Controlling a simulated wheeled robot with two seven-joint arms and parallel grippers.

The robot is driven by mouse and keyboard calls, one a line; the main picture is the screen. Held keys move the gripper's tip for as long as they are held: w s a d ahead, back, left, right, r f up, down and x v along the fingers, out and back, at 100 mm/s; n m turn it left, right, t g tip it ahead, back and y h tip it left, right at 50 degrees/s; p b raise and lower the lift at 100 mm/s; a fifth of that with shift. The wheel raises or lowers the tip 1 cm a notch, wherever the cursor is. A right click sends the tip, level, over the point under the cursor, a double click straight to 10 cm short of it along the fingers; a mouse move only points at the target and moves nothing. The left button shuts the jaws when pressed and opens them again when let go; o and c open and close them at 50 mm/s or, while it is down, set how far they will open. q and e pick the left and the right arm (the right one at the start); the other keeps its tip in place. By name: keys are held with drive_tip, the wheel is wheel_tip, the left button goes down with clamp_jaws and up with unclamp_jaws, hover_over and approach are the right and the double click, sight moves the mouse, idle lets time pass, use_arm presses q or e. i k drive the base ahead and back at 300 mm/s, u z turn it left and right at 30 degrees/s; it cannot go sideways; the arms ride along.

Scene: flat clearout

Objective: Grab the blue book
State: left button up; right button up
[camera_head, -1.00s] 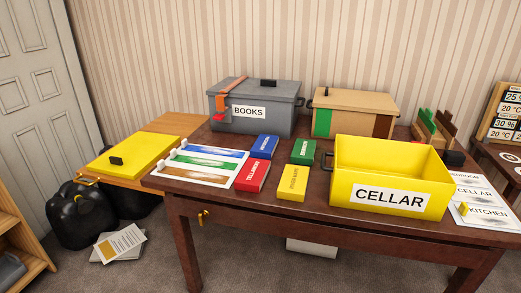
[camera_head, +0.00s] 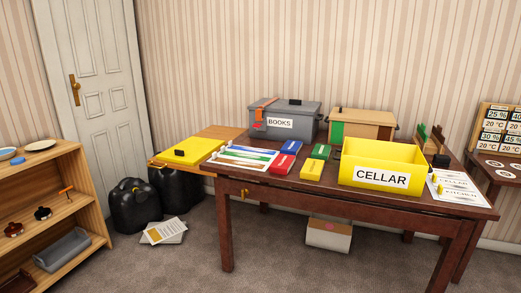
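The blue book (camera_head: 291,147) lies flat on the dark wooden table (camera_head: 262,184), behind the red book (camera_head: 283,164) and in front of the grey box labelled BOOKS (camera_head: 308,111). A green book (camera_head: 321,151) lies to its right and a yellow book (camera_head: 312,170) lies in front of the green one. Neither of my grippers is in view.
A yellow CELLAR crate (camera_head: 411,163) stands on the table's right part. A tan box (camera_head: 367,120) is behind it. A wooden shelf (camera_head: 95,205) stands at left, with black bags (camera_head: 134,205) beside it.

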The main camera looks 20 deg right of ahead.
sight(291, 148)
drive_tip(key=u, duration=0.6)
drive_tip(key=i, duration=1.8)
drive_tip(key=z, duration=0.75)
